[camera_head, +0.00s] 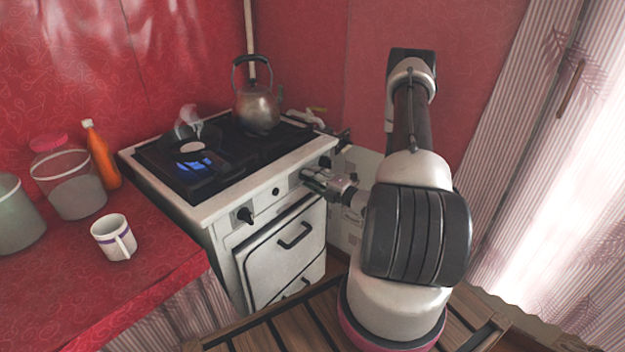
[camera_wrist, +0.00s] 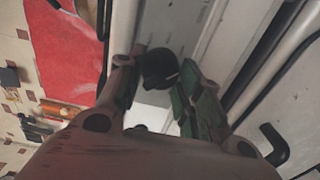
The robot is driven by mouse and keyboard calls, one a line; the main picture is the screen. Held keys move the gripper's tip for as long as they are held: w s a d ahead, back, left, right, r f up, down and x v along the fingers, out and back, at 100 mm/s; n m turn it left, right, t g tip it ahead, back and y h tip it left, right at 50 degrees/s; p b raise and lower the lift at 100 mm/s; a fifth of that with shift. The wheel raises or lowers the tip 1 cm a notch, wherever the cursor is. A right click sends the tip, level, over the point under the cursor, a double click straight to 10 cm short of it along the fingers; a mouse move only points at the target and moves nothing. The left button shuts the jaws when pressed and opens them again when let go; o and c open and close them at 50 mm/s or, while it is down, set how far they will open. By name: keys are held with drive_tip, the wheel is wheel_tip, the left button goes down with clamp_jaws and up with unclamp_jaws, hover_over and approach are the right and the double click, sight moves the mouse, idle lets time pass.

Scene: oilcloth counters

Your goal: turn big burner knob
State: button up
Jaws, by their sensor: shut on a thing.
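The stove (camera_head: 222,208) is white with a dark top, and its front panel carries dark knobs. One black knob (camera_head: 245,214) sticks out at the left of the panel, with a small round black control (camera_head: 276,191) to its right. My gripper (camera_head: 308,177) is at the right part of the panel. In the wrist view, a round black knob (camera_wrist: 160,68) sits between my two fingers, and my gripper (camera_wrist: 157,72) is shut on it. In the head view the gripper hides this knob. Blue flame (camera_head: 194,165) shows at the left front of the stove top.
A metal kettle (camera_head: 257,108) stands at the back of the stove. Below the panel are a door handle (camera_head: 295,236) and a lower drawer handle. The red counter (camera_head: 150,270) at left holds a white mug (camera_head: 113,238), an orange bottle (camera_head: 101,155) and glass jars (camera_head: 68,185).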

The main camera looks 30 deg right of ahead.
drive_tip(key=o, duration=1)
drive_tip(key=v, duration=1.2)
